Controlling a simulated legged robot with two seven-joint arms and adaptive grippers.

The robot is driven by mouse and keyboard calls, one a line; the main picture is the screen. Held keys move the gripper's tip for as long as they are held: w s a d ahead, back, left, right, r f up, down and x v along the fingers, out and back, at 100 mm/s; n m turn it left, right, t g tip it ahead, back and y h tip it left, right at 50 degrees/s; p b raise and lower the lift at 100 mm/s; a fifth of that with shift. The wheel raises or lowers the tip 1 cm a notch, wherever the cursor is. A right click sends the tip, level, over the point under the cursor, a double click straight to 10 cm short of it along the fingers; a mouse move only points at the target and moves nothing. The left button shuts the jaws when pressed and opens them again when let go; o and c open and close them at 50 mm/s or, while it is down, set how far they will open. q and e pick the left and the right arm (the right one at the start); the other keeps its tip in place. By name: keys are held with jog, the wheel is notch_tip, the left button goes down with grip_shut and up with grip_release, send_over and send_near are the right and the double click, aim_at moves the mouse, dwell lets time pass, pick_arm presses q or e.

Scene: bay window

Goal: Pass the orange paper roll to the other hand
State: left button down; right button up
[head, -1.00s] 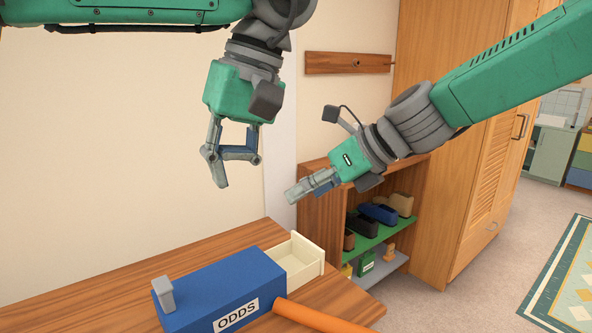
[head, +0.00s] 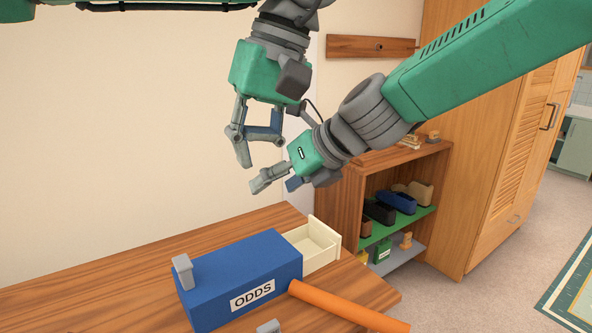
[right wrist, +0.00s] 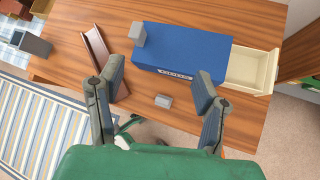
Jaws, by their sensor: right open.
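The orange paper roll (head: 345,305) lies on the wooden table in the head view, its far end against the front right corner of the blue ODDS box (head: 238,278). Its near end runs towards the lower right. I cannot make it out in the right wrist view. My left gripper (head: 262,148) is open and empty, high above the table and pointing down. My right gripper (head: 275,187) is open and empty, just below and right of the left one, above the box. Its spread fingers also show in the right wrist view (right wrist: 158,78).
A cream drawer (head: 316,245) stands out from the box's right end. A grey block (head: 268,327) lies in front of the box. A brown channel-shaped piece (right wrist: 98,58) lies left of the box. A shelf unit (head: 340,200) stands behind the table.

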jog(key=shift+x, duration=0.9)
grip_shut()
grip_release()
jog(key=v, duration=1.2)
